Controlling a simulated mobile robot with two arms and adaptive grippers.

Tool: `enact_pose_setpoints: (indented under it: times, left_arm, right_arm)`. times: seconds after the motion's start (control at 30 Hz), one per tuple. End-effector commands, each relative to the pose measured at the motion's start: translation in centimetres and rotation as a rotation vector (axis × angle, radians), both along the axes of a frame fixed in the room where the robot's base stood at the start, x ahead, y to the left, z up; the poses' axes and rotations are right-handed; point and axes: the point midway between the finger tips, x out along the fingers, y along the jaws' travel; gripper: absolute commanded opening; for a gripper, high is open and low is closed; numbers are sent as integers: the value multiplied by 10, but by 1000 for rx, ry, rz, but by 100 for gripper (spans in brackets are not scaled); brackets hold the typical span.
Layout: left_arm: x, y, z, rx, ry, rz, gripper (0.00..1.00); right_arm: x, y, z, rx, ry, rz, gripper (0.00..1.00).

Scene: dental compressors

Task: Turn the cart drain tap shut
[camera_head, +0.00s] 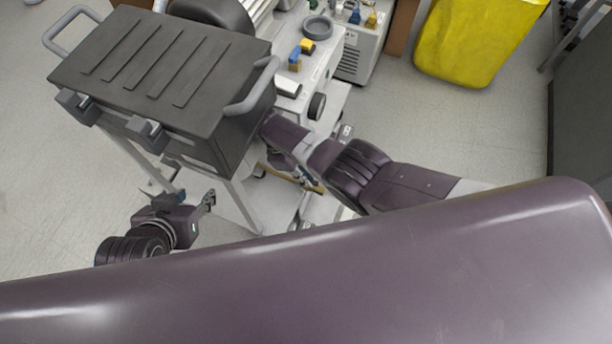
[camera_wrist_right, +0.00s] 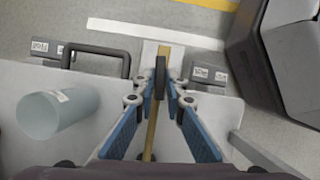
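In the right wrist view, a thin dark upright piece (camera_wrist_right: 160,76), which looks like the tap's lever, stands between my right gripper's fingertips (camera_wrist_right: 160,91). The blue-linked fingers converge and appear closed on it from both sides. A narrow brass-coloured strip or pipe (camera_wrist_right: 151,135) runs beneath, between the fingers. The tap's body is not clear. In the head view, my right arm reaches in beside the dark grey ribbed case (camera_head: 165,60) on the cart's legs, and its gripper is not clearly visible. My left gripper (camera_head: 208,201) hangs at lower left, away from the tap; its opening is unclear.
A pale translucent cylinder (camera_wrist_right: 57,113) and a black handle (camera_wrist_right: 97,56) are near the right gripper. Grey labelled blocks (camera_wrist_right: 208,76) flank it.

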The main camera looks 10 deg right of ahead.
Motion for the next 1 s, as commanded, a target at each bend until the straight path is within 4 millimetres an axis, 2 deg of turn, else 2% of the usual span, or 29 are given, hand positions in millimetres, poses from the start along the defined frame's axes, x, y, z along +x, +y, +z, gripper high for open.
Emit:
enact_pose_setpoints:
  times: [0.03,0.13,0.73,0.87,1.0]
  left_arm:
    - [0,0,0,0,0,0,40]
    - [0,0,0,0,0,0,40]
    - [0,0,2,0,2,0,40]
    - [0,0,11,0,1,0,40]
    - [0,0,26,0,1,0,40]
  right_arm:
    - [0,-1,0,-2,0,0,18]
    - [0,-1,0,-1,0,0,28]
    - [0,1,1,2,-1,19,28]
    - [-2,1,3,1,-1,112,28]
    - [-4,0,4,0,1,302,28]
